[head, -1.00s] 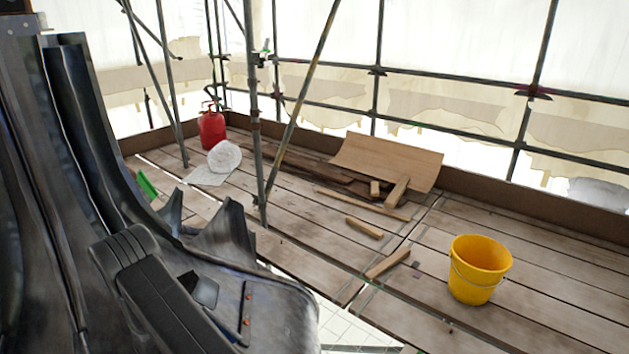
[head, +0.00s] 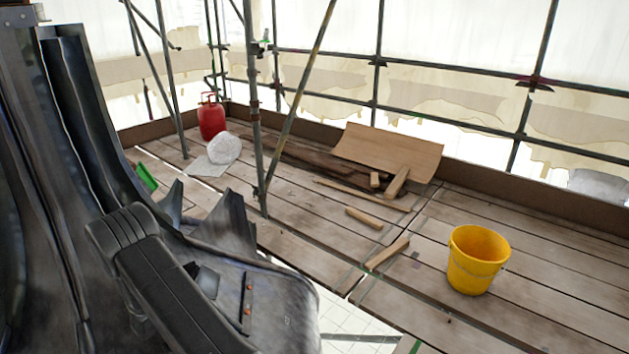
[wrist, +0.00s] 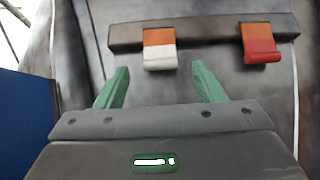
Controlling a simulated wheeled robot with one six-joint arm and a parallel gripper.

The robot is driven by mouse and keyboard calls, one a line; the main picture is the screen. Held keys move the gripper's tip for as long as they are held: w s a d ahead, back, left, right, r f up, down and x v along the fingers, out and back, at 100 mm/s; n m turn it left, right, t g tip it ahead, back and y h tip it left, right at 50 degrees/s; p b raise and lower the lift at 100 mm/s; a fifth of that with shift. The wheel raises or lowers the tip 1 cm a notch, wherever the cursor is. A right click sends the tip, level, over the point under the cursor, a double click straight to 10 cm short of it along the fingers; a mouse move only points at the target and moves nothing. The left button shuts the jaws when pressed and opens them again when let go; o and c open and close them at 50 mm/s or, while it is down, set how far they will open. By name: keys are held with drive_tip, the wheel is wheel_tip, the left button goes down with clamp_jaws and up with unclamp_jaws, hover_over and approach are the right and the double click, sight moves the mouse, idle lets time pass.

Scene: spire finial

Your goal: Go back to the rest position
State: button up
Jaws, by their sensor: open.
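My gripper (wrist: 159,72) shows in the wrist view. Its two green fingers are spread apart with nothing between them. Beyond the fingers is a dark grey metal-like surface with a brown bar (wrist: 205,34) across it. Two tags hang from the bar: one orange and white (wrist: 160,49), one orange and red (wrist: 260,45). The fingers seem to be short of the bar; contact is not visible. In the head view I cannot make out my gripper. A dark jointed arm link, which looks like mine, is at lower left.
A yellow bucket (head: 477,262) stands on the planks (head: 520,240) at right. Wood offcuts (head: 387,253) and a curved board (head: 388,158) lie mid-deck. A scaffold pole (head: 256,120), red canister (head: 211,118) and white bundle (head: 223,147) are farther back. A blue panel (wrist: 25,123) is at the wrist view's left.

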drive_tip(key=f, duration=0.5)
drive_tip(key=shift+s+d+f+b, duration=0.25)
drive_tip(key=shift+d+f+b, duration=0.1)
drive_tip(key=shift+s+d+r+t+y+p, duration=0.2)
drive_tip(key=shift+r+t+y+p, duration=0.25)
drive_tip(key=shift+p, duration=0.7)
wheel_tip(320, 180, up, 13)
drive_tip(key=p, duration=0.2)
drive_tip(key=w+a+f+g+h+b, duration=0.1)
drive_tip(key=b, duration=0.4)
drive_tip(key=w+a+f+g+h+b, duration=0.1)
drive_tip(key=a+f+b, duration=0.1)
drive_tip(key=b, duration=0.3)
drive_tip(key=shift+w+f+b, duration=0.25)
drive_tip(key=shift+w+b, duration=0.05)
drive_tip(key=shift+b, duration=0.05)
drive_tip(key=shift+r, duration=0.15)
